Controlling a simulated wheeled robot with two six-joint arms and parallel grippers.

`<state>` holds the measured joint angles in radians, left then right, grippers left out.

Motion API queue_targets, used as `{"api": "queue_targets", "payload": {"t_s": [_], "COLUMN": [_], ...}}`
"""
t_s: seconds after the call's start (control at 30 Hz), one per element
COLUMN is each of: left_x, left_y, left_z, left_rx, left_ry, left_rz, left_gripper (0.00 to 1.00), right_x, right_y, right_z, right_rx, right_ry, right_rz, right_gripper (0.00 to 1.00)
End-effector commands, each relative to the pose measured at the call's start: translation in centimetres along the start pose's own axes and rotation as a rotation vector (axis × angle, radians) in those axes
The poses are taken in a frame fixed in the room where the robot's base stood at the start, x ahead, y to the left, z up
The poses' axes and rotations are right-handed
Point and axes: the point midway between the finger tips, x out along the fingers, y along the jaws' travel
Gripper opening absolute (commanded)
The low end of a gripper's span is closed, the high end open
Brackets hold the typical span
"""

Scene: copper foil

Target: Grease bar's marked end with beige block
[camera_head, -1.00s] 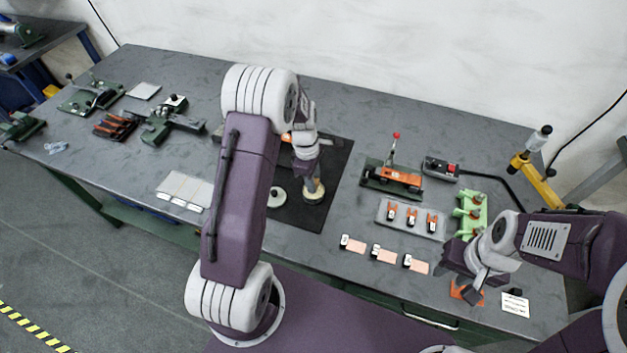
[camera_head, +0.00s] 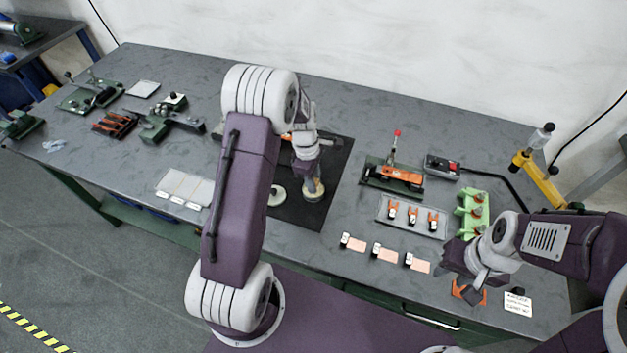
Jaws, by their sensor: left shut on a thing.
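My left gripper (camera_head: 311,181) points down over a round, shallow tin (camera_head: 314,195) on the black mat (camera_head: 334,165). It is shut on a small beige block, mostly hidden by the fingers, at the tin's opening. I cannot tell whether the block touches what is inside. A round pale lid with a dark knob (camera_head: 276,196) lies left of the tin, partly behind my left arm. My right gripper (camera_head: 474,284) hangs over an orange piece (camera_head: 467,292) near the front edge; its jaws are too small to read. I cannot pick out a bar with a marked end.
An orange tool with a red-knobbed lever (camera_head: 398,177) stands right of the mat. A grey tray (camera_head: 411,217) holds orange clips beside a green rack (camera_head: 472,213). Copper-coloured pieces (camera_head: 386,254) lie in front. Pale plates (camera_head: 185,187) lie left of my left arm, which hides the mat's left part.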

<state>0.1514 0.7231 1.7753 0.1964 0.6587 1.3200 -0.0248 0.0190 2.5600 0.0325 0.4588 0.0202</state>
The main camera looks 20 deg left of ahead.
Motion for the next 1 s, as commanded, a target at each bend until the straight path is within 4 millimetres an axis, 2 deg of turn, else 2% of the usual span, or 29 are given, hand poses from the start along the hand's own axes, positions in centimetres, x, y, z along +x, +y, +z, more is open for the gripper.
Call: {"api": "queue_targets", "payload": {"t_s": [1.0], "left_x": [0.75], "left_y": [-0.01], "left_z": [-0.09], "left_rx": [0.000], "left_ry": [0.000], "left_rz": [0.000], "left_gripper": [0.00], "right_x": [0.32], "right_y": [0.01], "right_z": [0.03], "right_rx": [0.000], "right_ry": [0.000], "right_rz": [0.000], "right_gripper": [0.36]}}
